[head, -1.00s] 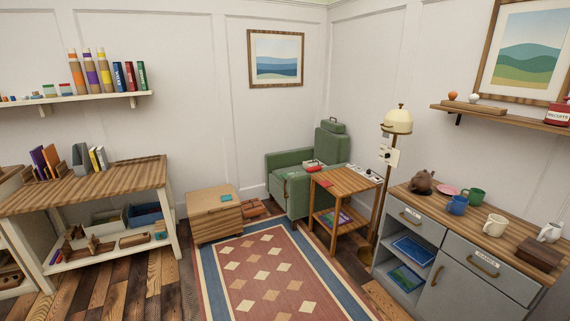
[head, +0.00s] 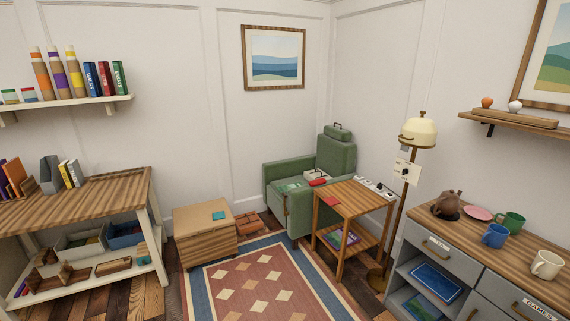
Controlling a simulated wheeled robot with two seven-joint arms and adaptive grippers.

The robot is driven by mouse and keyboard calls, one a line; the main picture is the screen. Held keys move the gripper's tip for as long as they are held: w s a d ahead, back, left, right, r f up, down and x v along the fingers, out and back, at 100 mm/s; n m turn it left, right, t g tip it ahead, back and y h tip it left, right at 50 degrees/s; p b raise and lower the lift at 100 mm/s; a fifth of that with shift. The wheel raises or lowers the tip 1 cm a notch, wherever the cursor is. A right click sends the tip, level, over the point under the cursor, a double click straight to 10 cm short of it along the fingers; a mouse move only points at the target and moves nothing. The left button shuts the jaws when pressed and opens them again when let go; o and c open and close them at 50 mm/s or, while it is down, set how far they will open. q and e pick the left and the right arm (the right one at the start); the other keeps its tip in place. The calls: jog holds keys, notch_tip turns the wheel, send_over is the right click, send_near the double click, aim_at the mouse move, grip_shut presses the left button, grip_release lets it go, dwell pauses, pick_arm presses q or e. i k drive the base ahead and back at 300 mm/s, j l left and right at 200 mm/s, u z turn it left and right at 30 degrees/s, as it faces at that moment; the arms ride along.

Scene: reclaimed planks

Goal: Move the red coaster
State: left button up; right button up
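The table stands in front of the green armchair (head: 300,190). Another red item (head: 317,182) lies on the armchair, beside a pale object; it is too small to tell what it is. Neither of my grippers is in view.
A patterned rug (head: 250,290) covers clear floor in front of the chest and side table. A floor lamp (head: 418,132) stands right of the table. A grey cabinet (head: 440,262) with mugs and a teapot is at right. A wooden workbench (head: 80,200) is at left.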

aim_at(331, 201)
jog(key=i, duration=1.7)
jog(key=i+j+z, duration=0.15)
jog(key=i+z, duration=0.25)
jog(key=i, duration=0.2)
jog(key=i+j+z, duration=0.35)
jog(key=i, duration=0.25)
jog(key=i+j+z, duration=0.4)
jog(key=i+j, duration=0.05)
jog(key=i, duration=0.1)
